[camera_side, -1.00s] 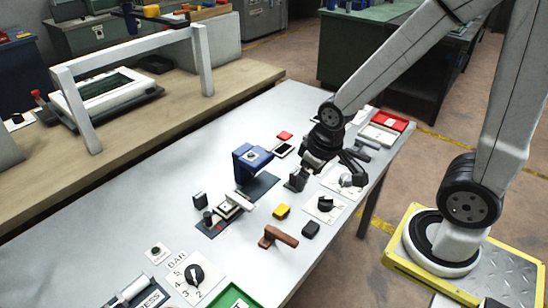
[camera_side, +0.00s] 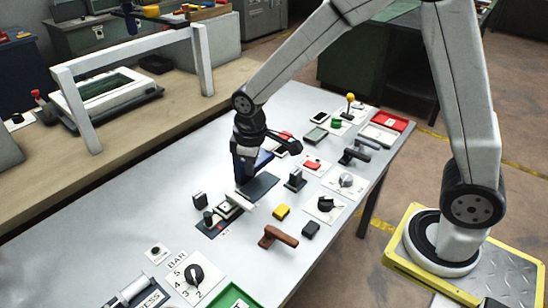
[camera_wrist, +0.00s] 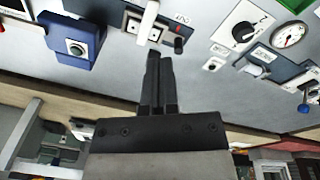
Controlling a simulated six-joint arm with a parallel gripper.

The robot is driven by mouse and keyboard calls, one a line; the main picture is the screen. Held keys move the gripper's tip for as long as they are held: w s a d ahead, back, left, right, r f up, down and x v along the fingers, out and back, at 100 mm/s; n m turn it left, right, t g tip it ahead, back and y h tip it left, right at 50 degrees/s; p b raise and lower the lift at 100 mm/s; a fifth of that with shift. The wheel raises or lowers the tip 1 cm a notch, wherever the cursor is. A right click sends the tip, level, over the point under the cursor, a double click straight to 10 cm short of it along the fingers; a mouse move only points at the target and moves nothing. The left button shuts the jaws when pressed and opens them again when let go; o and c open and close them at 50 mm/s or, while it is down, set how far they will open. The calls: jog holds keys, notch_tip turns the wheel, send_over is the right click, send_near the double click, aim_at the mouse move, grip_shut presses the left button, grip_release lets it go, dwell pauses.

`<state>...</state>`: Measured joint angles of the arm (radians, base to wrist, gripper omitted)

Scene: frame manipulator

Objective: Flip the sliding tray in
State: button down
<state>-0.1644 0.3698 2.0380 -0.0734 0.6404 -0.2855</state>
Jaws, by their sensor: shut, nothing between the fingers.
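The sliding tray (camera_side: 227,209) is a small light piece with a white bar, on a dark base plate at the middle of the table. It also shows at the top of the wrist view (camera_wrist: 147,22), its white bar pointing toward my fingers. My gripper (camera_wrist: 158,56) is shut and empty. Its fingertips appear just short of the tray's white bar in the wrist view; I cannot tell whether they touch. In the side view my gripper (camera_side: 246,166) is at the blue block behind the tray and hides much of it. The blue block (camera_wrist: 75,42) is left of my fingers in the wrist view.
A black lever (camera_side: 296,181), a yellow button (camera_side: 281,212) and a brown handle (camera_side: 279,237) stand right of the tray. A numbered dial (camera_side: 195,275) is at the front. The table's left part is clear.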

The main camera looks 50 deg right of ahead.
jog(key=w+a+f+n+g+h, duration=0.1)
jog(key=w+a+f+n, duration=0.2)
jog(key=w+a+n, duration=0.2)
jog(key=w+a+f+n+h, duration=0.1)
jog(key=w+a+f+n, duration=0.3)
jog(key=a, duration=0.7)
jog(key=shift+w+a+n+g, duration=0.4)
jog(key=shift+w+n, duration=0.1)
jog(key=shift+w, duration=0.9)
jog(key=shift+d, duration=0.1)
jog(key=x, duration=0.9)
jog(key=shift+d+f, duration=0.2)
jog(key=shift+f, duration=0.1)
jog(key=shift+d+f, duration=0.1)
jog(key=shift+d, duration=0.2)
jog(key=shift+s+d, duration=0.2)
jog(key=shift+d, duration=0.65)
jog(key=shift+s+d, duration=0.15)
jog(key=shift+d, duration=0.7)
